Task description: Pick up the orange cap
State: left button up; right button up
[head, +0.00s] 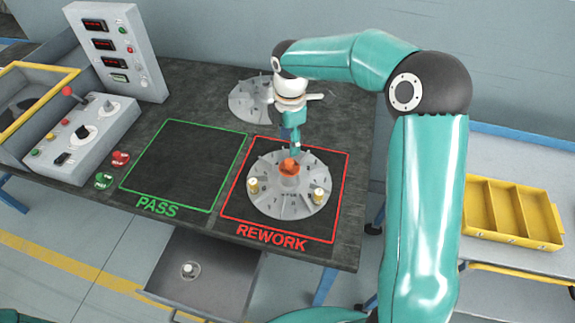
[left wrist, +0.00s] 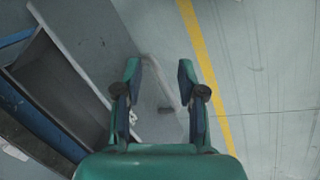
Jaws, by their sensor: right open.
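The orange cap (head: 290,168) sits at the centre of a grey finned impeller wheel (head: 268,203) inside the red REWORK square. My right gripper (head: 291,147) hangs just above the cap, pointing down. It is open; its fingers are small here, and I cannot tell whether they touch the cap. My left gripper (left wrist: 160,68) shows in the left wrist view with its two fingers apart and nothing held between them, over the floor.
Two brass-coloured pieces (head: 253,186) (head: 318,195) stand on the wheel, either side of the cap. Another finned wheel (head: 250,101) lies behind. The green PASS square (head: 185,165) is empty. An open drawer (head: 222,275) juts out in front. A yellow tray (head: 512,212) stands at right.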

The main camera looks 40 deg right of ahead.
aim_at(290, 162)
jog(key=f, duration=0.3)
jog(key=shift+s+d, duration=0.1)
jog(key=shift+s, duration=0.15)
jog(key=shift+w+a+f+p, duration=0.1)
jog(key=shift+f+p, duration=0.35)
jog(key=shift+f, duration=0.95)
jog(key=shift+w+a+f+p, duration=0.1)
jog(key=shift+f+p, duration=0.3)
jog(key=shift+f, duration=0.95)
jog(key=shift+s, duration=0.15)
grip_shut()
